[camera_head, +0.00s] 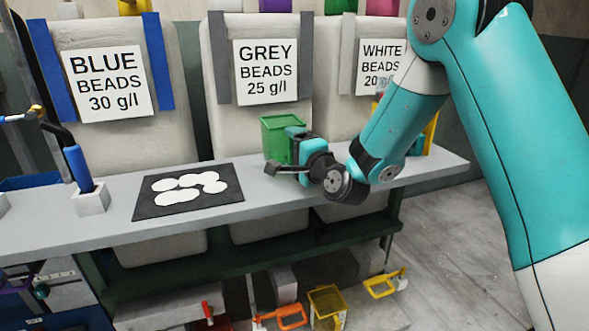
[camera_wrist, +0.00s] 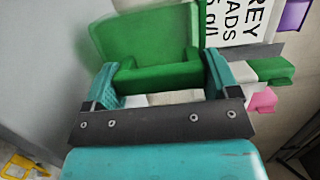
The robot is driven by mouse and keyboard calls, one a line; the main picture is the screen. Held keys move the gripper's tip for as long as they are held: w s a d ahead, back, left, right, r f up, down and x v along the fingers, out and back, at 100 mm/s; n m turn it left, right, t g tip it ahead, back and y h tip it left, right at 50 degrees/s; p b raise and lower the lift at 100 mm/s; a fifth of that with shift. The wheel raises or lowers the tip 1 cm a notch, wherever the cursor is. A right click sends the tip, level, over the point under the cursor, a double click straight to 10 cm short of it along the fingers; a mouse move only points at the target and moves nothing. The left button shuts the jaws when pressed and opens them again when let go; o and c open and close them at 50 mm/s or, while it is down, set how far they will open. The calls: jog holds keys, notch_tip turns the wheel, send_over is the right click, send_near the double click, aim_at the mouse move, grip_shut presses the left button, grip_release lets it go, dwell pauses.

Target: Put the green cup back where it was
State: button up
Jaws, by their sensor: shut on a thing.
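The green cup (camera_head: 282,135) is a square, open-topped container above the back part of the grey bench in the head view, in front of the grey beads sack. My gripper (camera_head: 301,138) is at its right side. In the wrist view the green cup (camera_wrist: 145,45) fills the top middle, and my gripper (camera_wrist: 160,80) has a teal finger on each side of its green handle part. The gripper is shut on the cup. I cannot tell whether the cup's base touches the bench; my gripper partly hides it.
The grey bench (camera_head: 245,208) holds a black mat (camera_head: 165,207) with white round pieces and a blue-handled tool (camera_head: 78,168) in a block. Sacks labelled blue, grey (camera_head: 266,72) and white beads stand behind. A yellow container (camera_head: 327,306) and orange-handled items lie below.

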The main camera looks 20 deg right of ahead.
jog(key=shift+f+b, duration=0.6)
jog(key=shift+f, duration=0.9)
jog(key=shift+f, duration=0.25)
jog(key=o, duration=0.8)
jog(key=shift+r, duration=0.4)
jog(key=shift+b+v, duration=5.85)
jog(key=shift+v, duration=0.15)
